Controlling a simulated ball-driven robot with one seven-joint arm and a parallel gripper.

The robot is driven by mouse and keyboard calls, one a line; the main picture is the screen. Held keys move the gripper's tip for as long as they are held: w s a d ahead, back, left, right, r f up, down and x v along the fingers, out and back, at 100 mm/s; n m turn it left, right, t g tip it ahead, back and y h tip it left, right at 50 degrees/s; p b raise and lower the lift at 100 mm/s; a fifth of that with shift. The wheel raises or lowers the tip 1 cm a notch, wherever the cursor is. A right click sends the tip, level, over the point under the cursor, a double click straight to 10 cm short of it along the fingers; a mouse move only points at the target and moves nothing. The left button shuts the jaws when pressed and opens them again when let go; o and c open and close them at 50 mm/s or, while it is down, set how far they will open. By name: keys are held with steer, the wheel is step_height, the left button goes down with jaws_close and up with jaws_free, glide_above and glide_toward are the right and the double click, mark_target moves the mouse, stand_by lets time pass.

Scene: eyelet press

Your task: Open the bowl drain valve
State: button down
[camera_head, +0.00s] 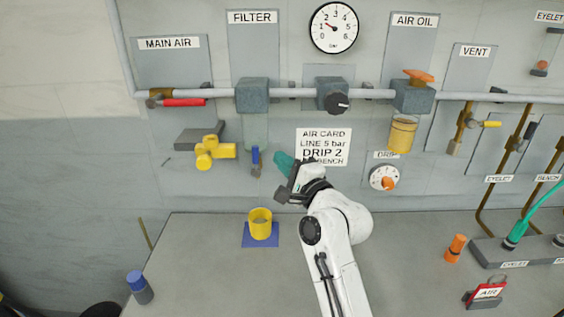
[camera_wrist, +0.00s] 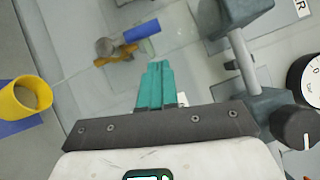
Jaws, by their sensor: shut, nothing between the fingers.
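In the wrist view the blue handle (camera_wrist: 142,31) lies ahead of my fingertips, beside a brass and grey valve body (camera_wrist: 116,54). My gripper (camera_head: 282,163) has teal fingers and is just to the right of the handle in the head view, with a small gap visible. In the wrist view my gripper (camera_wrist: 156,68) is shut and empty, and the fingers do not appear to touch the handle.
A yellow cup (camera_head: 260,222) stands on a blue mat (camera_head: 246,240) on the bench below the valve. A yellow valve-like piece (camera_head: 214,151) is left of the handle. The air card (camera_head: 324,147) and the orange-knobbed drip dial (camera_head: 384,178) are to the right.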

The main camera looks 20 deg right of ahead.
steer(key=r+b+v, duration=0.1)
steer(key=b+v, duration=0.1)
steer(key=v, duration=0.8)
steer(key=shift+d, duration=0.2)
steer(key=shift+s+f, duration=0.1)
steer(key=shift+s, duration=0.1)
